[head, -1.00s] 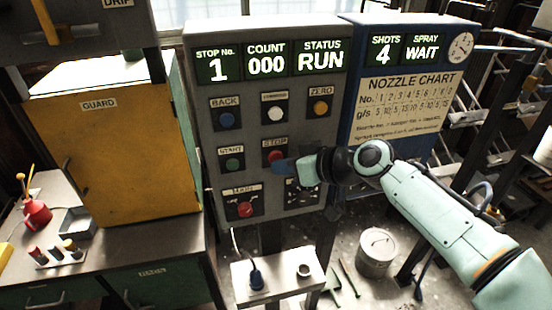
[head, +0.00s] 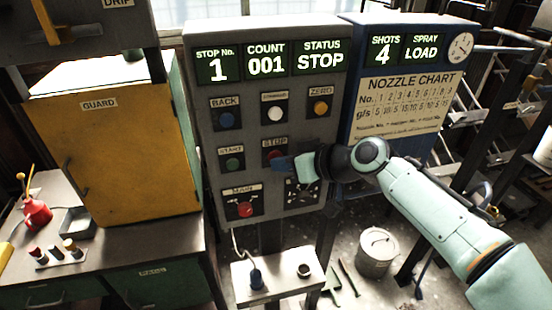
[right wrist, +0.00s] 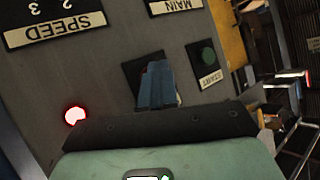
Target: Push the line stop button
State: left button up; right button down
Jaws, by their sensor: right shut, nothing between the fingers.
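The STOP button (head: 273,155) is a red button on a dark plate under the STOP label, in the middle of the grey control panel (head: 205,190). My right gripper (head: 284,164) is shut and empty, with its blue fingertips at the lower right of the button in the head view. In the right wrist view, its blue fingers (right wrist: 157,84) cover the middle of a dark plate beside the START button (right wrist: 207,53) and hide the button there. I cannot tell whether they touch it. The status display (head: 320,58) reads STOP. My left gripper is not in view.
The START button (head: 233,163) is left of STOP, and the red MAIN knob (head: 245,209) is below. A round red light (right wrist: 75,115) glows in the right wrist view. A blue cabinet (head: 405,65) adjoins the panel. A small white shelf (head: 280,282) stands below.

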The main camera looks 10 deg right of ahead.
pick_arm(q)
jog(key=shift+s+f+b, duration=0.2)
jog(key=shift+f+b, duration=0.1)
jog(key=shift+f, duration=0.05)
pick_arm(e)
jog(key=shift+s, duration=0.4)
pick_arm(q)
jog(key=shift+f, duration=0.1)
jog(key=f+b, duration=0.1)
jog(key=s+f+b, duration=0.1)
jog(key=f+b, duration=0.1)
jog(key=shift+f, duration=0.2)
pick_arm(e)
jog(key=s, duration=0.6)
jog(key=shift+d, duration=0.1)
